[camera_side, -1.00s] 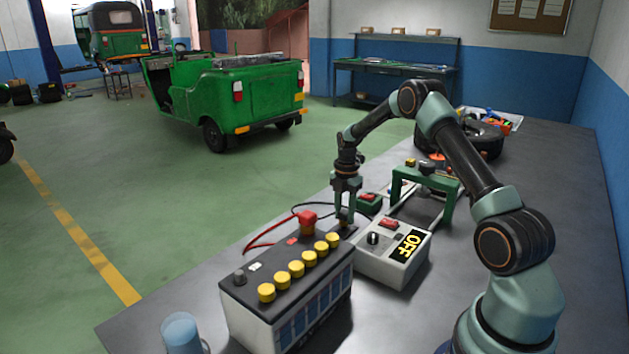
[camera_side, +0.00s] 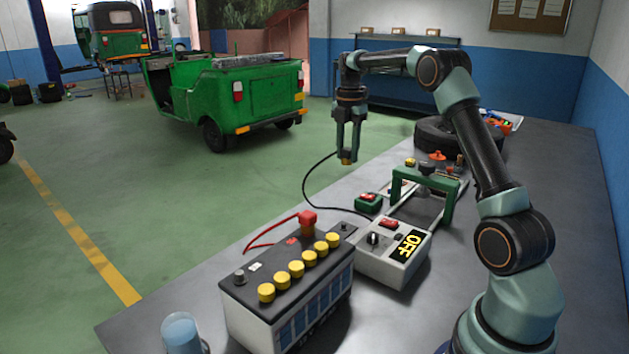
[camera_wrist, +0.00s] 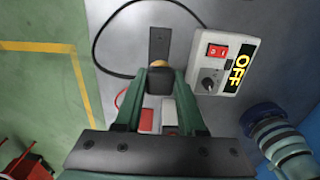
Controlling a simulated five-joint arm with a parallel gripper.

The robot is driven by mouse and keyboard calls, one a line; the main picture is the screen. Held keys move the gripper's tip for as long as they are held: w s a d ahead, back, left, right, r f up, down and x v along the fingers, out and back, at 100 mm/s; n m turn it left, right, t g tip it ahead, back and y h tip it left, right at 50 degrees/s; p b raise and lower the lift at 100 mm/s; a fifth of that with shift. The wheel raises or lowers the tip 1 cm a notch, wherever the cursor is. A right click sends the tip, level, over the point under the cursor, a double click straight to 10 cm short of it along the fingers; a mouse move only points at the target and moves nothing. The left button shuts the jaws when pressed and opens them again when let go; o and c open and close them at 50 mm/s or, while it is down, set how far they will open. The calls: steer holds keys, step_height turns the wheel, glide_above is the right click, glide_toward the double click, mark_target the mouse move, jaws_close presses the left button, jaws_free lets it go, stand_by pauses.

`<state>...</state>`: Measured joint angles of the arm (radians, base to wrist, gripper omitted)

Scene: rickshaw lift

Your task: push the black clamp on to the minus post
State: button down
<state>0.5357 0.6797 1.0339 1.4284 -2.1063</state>
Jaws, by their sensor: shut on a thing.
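My gripper (camera_side: 347,150) is raised above the far side of the bench, beyond the battery (camera_side: 250,318). Its fingers are shut on the black clamp, of which a small brass-coloured part (camera_side: 347,161) shows at the fingertips; it also shows in the wrist view (camera_wrist: 158,64). A black cable (camera_side: 305,185) runs from the clamp down toward the charger. A bare grey post (camera_side: 240,277), seemingly the minus post, stands at the battery's near left end. The red clamp (camera_side: 307,219) sits on the other post.
The charger (camera_side: 398,265) reading OFF stands right of the battery. A green frame (camera_side: 428,182), a small green box (camera_side: 368,203) and a tyre (camera_side: 455,138) lie farther back. Several yellow caps line the battery top.

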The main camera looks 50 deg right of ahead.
stand_by(0.3)
steer(key=w+a+n, duration=0.2)
steer(key=a, duration=0.6)
steer(key=r+n, duration=0.1)
steer(key=n, duration=0.6)
glide_above(239, 272)
steer(key=shift+f, duration=2.05)
steer(key=shift+f, duration=1.55)
steer(key=shift+r, duration=0.95)
